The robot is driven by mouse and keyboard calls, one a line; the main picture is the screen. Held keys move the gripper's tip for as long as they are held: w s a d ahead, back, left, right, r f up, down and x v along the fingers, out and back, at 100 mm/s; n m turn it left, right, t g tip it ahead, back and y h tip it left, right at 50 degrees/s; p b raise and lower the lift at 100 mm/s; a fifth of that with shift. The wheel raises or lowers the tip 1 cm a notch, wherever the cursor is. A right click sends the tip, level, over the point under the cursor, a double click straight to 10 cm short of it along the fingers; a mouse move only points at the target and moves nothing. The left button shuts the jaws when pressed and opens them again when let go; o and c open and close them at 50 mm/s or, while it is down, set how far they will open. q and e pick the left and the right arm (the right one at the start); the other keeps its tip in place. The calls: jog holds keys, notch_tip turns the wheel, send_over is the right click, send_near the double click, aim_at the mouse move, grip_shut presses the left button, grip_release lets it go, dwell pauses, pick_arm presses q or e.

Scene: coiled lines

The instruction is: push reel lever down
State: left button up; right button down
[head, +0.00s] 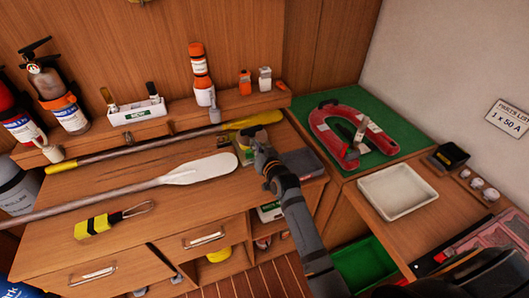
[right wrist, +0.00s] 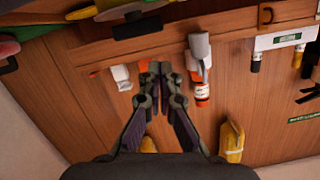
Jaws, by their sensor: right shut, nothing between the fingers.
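My right gripper (head: 262,150) reaches in from the lower right in the head view, over the back right part of the wooden counter. In the right wrist view its fingers (right wrist: 160,68) are together with nothing between them. A grey lever-like piece (head: 214,110) sits at the shelf's front edge, left of the gripper and apart from it. It also shows in the right wrist view (right wrist: 200,46), just right of the fingertips. I cannot tell for sure that it is the reel lever. No reel is clearly visible; my gripper hides part of the counter. My left gripper is out of view.
An orange and white bottle (head: 199,73) stands on the shelf. A yellow-bladed oar (head: 150,146) and a white-bladed oar (head: 150,184) lie on the counter. A grey box (head: 303,163) is right of the gripper. A red horseshoe-shaped item (head: 335,125) lies on a green mat (head: 382,122).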

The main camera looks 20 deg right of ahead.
jog(key=s+b, duration=0.1)
jog(key=s, duration=0.6)
jog(key=shift+s+d+r, duration=0.15)
jog(key=shift+r, duration=0.3)
